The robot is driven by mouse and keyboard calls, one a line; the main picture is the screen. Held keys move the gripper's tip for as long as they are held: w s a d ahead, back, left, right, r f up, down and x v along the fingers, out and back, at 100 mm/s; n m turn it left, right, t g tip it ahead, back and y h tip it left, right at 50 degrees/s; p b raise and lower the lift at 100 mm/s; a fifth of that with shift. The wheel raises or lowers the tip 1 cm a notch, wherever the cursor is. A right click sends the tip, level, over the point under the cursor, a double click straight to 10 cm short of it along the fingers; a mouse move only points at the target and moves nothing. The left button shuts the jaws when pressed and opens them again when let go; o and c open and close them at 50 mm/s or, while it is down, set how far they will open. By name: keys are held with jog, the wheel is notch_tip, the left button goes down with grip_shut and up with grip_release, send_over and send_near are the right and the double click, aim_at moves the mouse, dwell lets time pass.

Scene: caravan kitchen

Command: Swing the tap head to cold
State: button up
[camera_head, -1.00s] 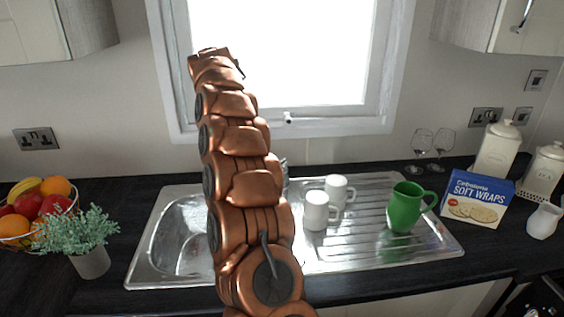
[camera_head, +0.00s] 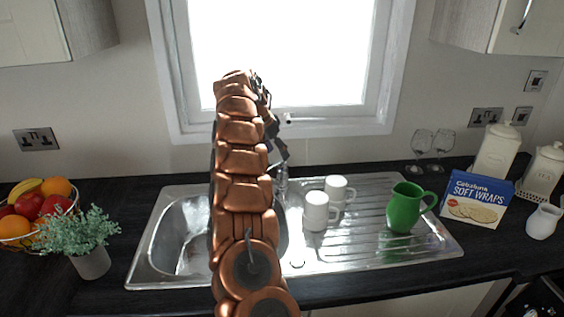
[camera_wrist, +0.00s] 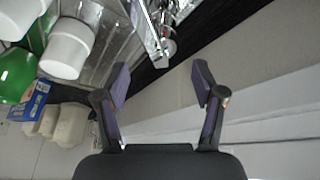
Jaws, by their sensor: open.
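The metal tap (camera_wrist: 166,46) shows in the wrist view at the top centre, just beyond the gap between my fingers. In the head view only a bit of the tap (camera_head: 281,182) shows at the back of the sink, beside my arm. My gripper (camera_wrist: 161,80) is open and empty, its two dark fingers apart, with the tap in front of them and not between them. In the head view my gripper (camera_head: 279,150) hangs above the tap, partly hidden by my arm. I cannot tell which way the tap head points.
A plant (camera_head: 90,258) and fruit basket are at left. The window is behind.

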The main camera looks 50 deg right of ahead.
aim_at(281, 159)
jog(key=shift+p+x, duration=0.65)
jog(key=shift+x, duration=2.1)
jog(key=shift+c, duration=0.4)
